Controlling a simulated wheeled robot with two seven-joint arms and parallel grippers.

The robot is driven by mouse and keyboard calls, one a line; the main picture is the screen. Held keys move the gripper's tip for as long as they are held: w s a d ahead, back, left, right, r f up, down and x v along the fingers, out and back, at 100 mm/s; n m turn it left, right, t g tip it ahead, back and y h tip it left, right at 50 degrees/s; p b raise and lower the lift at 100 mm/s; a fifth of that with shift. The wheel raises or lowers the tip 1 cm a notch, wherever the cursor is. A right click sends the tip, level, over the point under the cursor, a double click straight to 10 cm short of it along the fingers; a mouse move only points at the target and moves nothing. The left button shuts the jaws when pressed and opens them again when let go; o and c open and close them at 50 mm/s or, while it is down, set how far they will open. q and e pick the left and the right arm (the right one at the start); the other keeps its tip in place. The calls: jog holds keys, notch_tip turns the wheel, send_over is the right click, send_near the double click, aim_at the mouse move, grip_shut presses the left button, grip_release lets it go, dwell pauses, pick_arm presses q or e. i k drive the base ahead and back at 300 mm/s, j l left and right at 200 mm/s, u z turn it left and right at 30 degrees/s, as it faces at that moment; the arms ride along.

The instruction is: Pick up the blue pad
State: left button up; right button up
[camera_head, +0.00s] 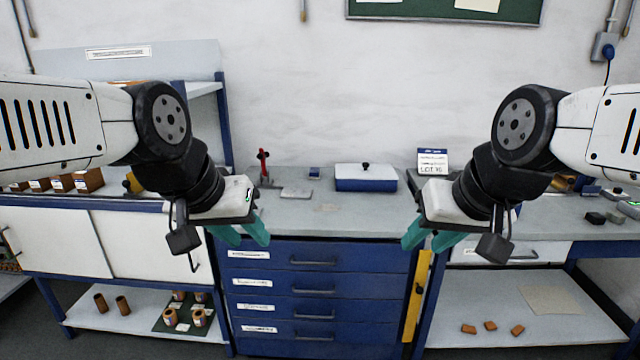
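A small blue block (314,172), which may be the blue pad, sits at the back of the grey bench top near the wall. It is too small to tell its exact shape. My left gripper (249,242) hangs in front of the bench at left, its teal fingers apart and empty. My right gripper (421,247) hangs at the right of the drawers, its teal fingers also apart with nothing between them. Both are well clear of the blue block.
A blue box with a white lid (366,178), a red toggle clamp (263,165) and a flat grey plate (296,193) stand on the bench. A lot sign (432,161) is at right. Blue drawers (314,282) are below. The bench's front middle is mostly clear.

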aim_at(315, 173)
jog(key=i+l+z, duration=0.2)
jog(key=i, duration=0.7)
jog(key=i+l+z, duration=0.1)
jog(key=i+z, duration=0.15)
jog(key=i, duration=0.65)
